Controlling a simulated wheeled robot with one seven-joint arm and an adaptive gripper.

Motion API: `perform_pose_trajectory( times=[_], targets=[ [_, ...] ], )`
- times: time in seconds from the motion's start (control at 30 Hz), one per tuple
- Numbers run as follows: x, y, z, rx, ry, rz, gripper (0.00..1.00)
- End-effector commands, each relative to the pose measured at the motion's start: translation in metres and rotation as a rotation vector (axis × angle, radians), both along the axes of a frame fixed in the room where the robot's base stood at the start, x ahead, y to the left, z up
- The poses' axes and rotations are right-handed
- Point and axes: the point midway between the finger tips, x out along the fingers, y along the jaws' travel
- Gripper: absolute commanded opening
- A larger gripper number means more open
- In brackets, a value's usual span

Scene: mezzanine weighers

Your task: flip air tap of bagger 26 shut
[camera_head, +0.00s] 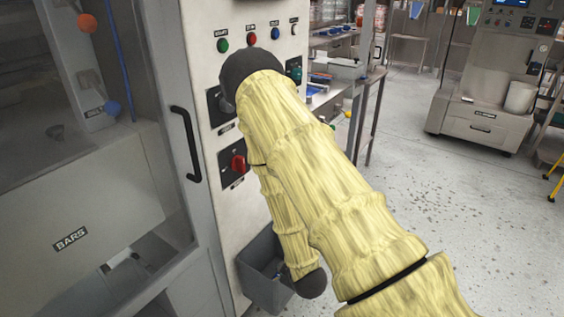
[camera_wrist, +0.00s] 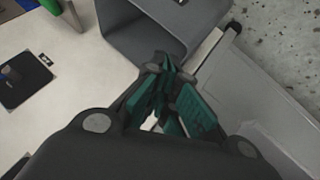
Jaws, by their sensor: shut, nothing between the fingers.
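I cannot tell for certain which fitting is the air tap of bagger 26; the labels are too small to read. A red rotary handle on a black plate (camera_head: 238,165) sits on the pale machine panel (camera_head: 215,60), beside my arm. Another black plate (camera_head: 217,107) above it is partly hidden by my arm.
A grey bin (camera_head: 262,287) hangs low on the panel and shows in the wrist view (camera_wrist: 150,45). A glass door with a black handle (camera_head: 187,143) is left. Speckled floor (camera_head: 440,190) is open right.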

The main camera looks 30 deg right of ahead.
Motion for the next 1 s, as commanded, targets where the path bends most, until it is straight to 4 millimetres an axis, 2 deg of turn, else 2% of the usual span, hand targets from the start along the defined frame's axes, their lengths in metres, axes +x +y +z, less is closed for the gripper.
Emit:
perform_pose_trajectory(
  times=[0.03,0.1,0.2,0.3,0.4,0.5,0.6,1.0],
  targets=[
    [0.032,-0.019,0.03,-0.081,-0.095,0.055,0.0],
    [0.069,-0.041,0.073,-0.209,-0.214,0.132,0.0],
    [0.106,-0.069,0.13,-0.387,-0.355,0.213,0.0],
    [0.13,-0.088,0.178,-0.536,-0.456,0.265,0.0],
    [0.142,-0.101,0.21,-0.639,-0.518,0.292,0.0],
    [0.147,-0.106,0.226,-0.693,-0.55,0.305,0.0],
    [0.149,-0.108,0.232,-0.711,-0.559,0.309,0.0],
    [0.154,-0.109,0.23,-0.708,-0.556,0.308,0.0]
  ],
)
